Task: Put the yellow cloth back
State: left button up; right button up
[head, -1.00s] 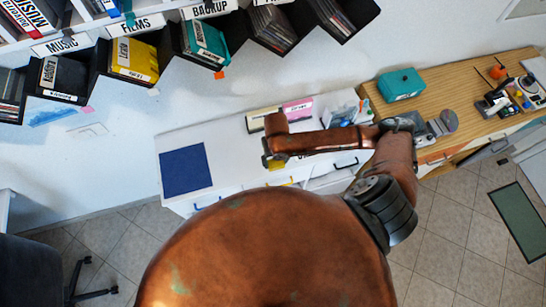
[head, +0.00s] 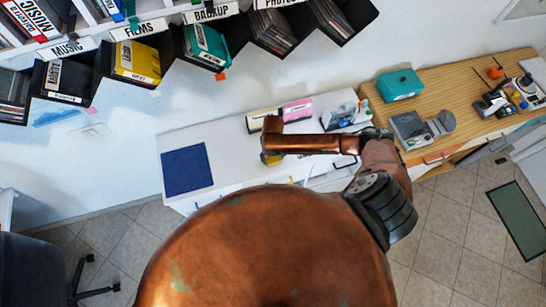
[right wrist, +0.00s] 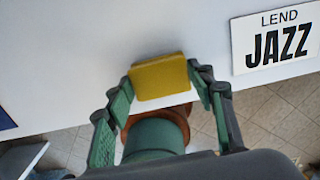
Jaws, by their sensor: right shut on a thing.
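The yellow cloth (right wrist: 160,78) looks like a small folded block in the right wrist view. My right gripper (right wrist: 161,88) is shut on it, with a green-padded finger at each side. In the head view a bit of the yellow cloth (head: 271,159) shows below the end of my copper right arm, over the front part of the white counter. The arm hides most of that gripper and part of the cloth there. My left gripper is in neither view.
The white counter (head: 230,152) carries a dark blue mat (head: 187,168) at its left. A teal box (head: 400,85) sits on the wooden desk at the right. Shelf bins hold a yellow sleeve (head: 138,62) and a teal one (head: 207,44). A JAZZ sign (right wrist: 277,40) shows in the wrist view.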

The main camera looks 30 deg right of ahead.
aim_at(274, 159)
jog(key=o, duration=1)
jog(key=shift+f, duration=0.1)
jog(key=shift+f+b, duration=0.15)
jog(key=shift+b, duration=0.25)
jog(key=shift+r, duration=0.2)
jog(key=r, duration=0.2)
jog(key=r+b, duration=0.1)
jog(key=r, duration=0.4)
jog(key=shift+s+d+r, duration=0.2)
jog(key=shift+s+r, duration=0.05)
jog(key=shift+s, duration=0.05)
